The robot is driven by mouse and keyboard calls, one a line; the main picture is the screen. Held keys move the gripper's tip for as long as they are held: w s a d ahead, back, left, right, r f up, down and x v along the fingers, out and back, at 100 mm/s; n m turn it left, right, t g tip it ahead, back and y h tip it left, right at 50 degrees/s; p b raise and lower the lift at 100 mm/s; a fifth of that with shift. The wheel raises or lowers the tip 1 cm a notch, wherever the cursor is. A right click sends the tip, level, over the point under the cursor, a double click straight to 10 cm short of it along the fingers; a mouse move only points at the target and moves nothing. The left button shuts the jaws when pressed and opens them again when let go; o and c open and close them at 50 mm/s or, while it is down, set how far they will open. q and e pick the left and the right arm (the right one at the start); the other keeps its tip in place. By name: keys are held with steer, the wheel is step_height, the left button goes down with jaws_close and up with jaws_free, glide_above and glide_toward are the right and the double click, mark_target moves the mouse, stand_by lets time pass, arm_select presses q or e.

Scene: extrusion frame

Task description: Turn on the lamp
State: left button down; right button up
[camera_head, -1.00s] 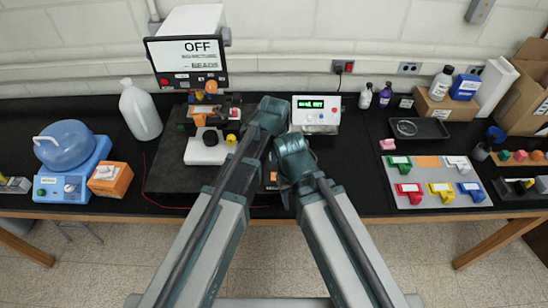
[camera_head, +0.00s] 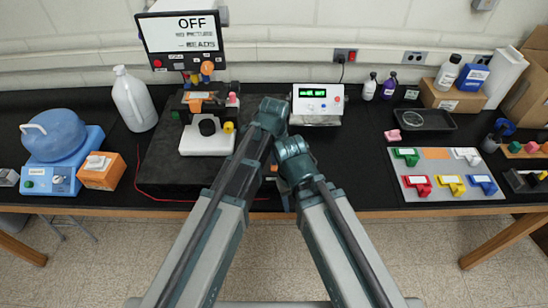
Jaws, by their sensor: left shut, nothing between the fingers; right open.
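A screen (camera_head: 182,39) at the back left reads OFF. Below it stands a device with a white base (camera_head: 206,141), a black knob (camera_head: 207,127) and a yellow knob (camera_head: 228,127). I cannot tell for certain which part is the lamp. A white power unit (camera_head: 318,105) with a green lit display stands at the back middle.
A dark mat (camera_head: 160,170) lies under the device. A white jug (camera_head: 134,98), a blue-lidded machine (camera_head: 55,140) and an orange box (camera_head: 103,170) stand left.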

arm_select(q)
steer(key=shift+w+f, duration=0.1)
steer(key=shift+f, duration=0.15)
steer(key=shift+r, duration=0.1)
steer(key=shift+s, duration=0.2)
steer(key=shift+s, duration=0.3)
steer(key=shift+s+r, duration=0.15)
steer(key=shift+s, duration=0.25)
steer(key=shift+w, duration=0.1)
